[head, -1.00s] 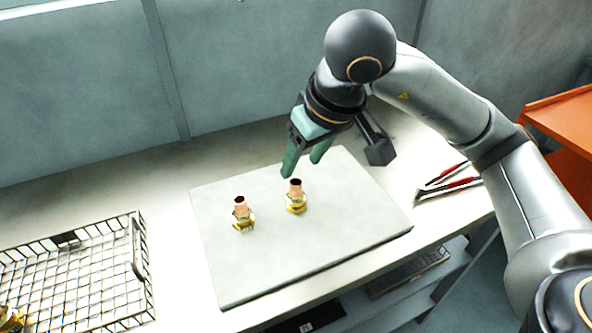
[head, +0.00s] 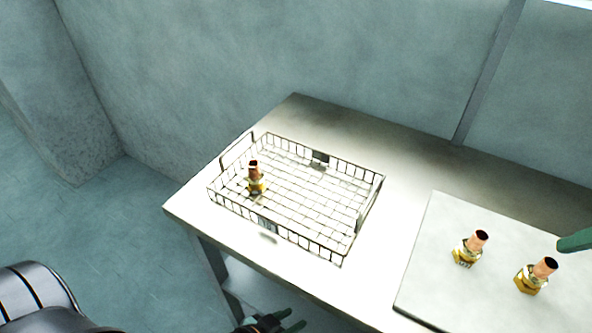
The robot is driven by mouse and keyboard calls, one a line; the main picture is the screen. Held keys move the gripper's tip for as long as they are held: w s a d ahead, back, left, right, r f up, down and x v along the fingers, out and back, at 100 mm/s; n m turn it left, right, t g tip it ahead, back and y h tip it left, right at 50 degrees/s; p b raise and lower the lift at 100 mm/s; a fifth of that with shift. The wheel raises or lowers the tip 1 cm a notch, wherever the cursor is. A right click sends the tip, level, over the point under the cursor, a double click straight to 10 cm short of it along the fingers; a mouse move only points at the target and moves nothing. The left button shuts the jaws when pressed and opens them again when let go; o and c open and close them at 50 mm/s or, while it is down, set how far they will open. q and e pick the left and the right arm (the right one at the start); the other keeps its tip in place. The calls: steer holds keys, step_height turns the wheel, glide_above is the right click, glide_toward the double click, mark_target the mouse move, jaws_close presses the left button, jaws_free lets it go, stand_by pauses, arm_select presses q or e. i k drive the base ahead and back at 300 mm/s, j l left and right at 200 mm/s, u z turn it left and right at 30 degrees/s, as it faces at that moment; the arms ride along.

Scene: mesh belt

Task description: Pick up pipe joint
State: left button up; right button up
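Two brass-and-copper pipe joints stand on the pale grey board at the right: one (head: 468,249) to the left, the other (head: 535,276) nearer and to the right. A third pipe joint (head: 256,178) stands upright inside the wire mesh basket (head: 303,243), near its left end. My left gripper (head: 289,319) shows at the bottom edge, with its green fingertips apart and nothing between them. It is below the table's front edge, away from the joints. Of my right gripper only a green finger (head: 576,241) shows at the right edge, above the board near the right joint; the rest is cut off.
The table (head: 390,172) carries the basket at the left and the board (head: 440,290) at the right, with a bare strip between them. A wall runs behind the table. Open floor lies to the left.

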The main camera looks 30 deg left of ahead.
mark_target(257, 184)
steer(key=j+u, duration=0.15)
steer(key=j, duration=1)
steer(key=j+u, duration=0.2)
steer(key=j, duration=0.95)
steer(key=i, duration=0.05)
